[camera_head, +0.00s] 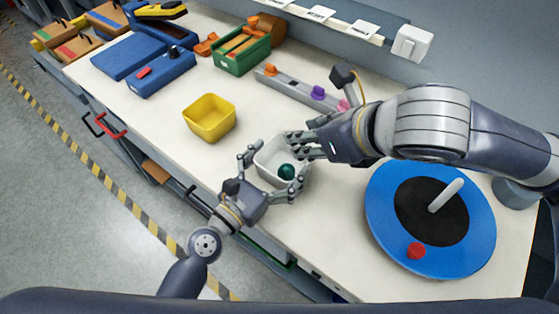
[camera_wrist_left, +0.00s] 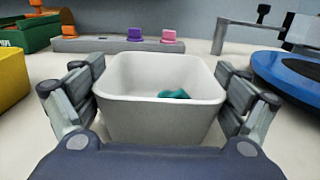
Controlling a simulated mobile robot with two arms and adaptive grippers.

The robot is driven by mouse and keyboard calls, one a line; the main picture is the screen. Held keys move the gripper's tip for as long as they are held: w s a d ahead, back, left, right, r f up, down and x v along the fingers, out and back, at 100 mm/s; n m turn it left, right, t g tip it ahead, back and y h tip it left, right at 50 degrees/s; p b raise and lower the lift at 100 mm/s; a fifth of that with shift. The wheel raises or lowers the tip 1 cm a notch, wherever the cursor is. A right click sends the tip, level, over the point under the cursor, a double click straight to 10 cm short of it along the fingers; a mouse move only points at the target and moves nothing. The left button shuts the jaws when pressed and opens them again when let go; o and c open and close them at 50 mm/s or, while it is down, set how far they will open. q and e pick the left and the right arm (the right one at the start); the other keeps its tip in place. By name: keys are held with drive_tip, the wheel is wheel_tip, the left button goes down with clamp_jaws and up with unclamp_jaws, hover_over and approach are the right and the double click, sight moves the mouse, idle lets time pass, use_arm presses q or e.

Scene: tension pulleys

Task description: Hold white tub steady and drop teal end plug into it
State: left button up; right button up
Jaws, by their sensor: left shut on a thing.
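The white tub (camera_head: 262,164) stands on the white bench top, with my left gripper (camera_head: 271,177) around its sides. In the left wrist view the tub (camera_wrist_left: 160,118) sits upright between the two fingers, which press on its left and right walls. The teal end plug (camera_head: 286,171) lies inside the tub, toward one side. It also shows in the left wrist view (camera_wrist_left: 174,94), partly hidden by the near wall. My right gripper (camera_head: 299,146) is at the tub's far right rim, fingers apart, with nothing seen between them.
A yellow bin (camera_head: 209,118) stands left of the tub. A grey rail (camera_head: 297,88) with purple, pink and orange pieces lies behind. A blue turntable (camera_head: 385,228) with a white handle and red knob is at the right. Blue and green containers stand further back left.

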sight(269, 175)
idle(0.3)
use_arm(q)
drive_tip(key=o, duration=0.8)
drive_tip(key=shift+o, duration=0.2)
drive_tip(key=v, duration=0.6)
drive_tip(key=shift+s+a+r, duration=0.1)
drive_tip(key=shift+s+a, duration=0.2)
drive_tip(key=shift+s, duration=0.3)
drive_tip(key=shift+v, duration=2.3)
drive_tip(key=shift+a, duration=0.15)
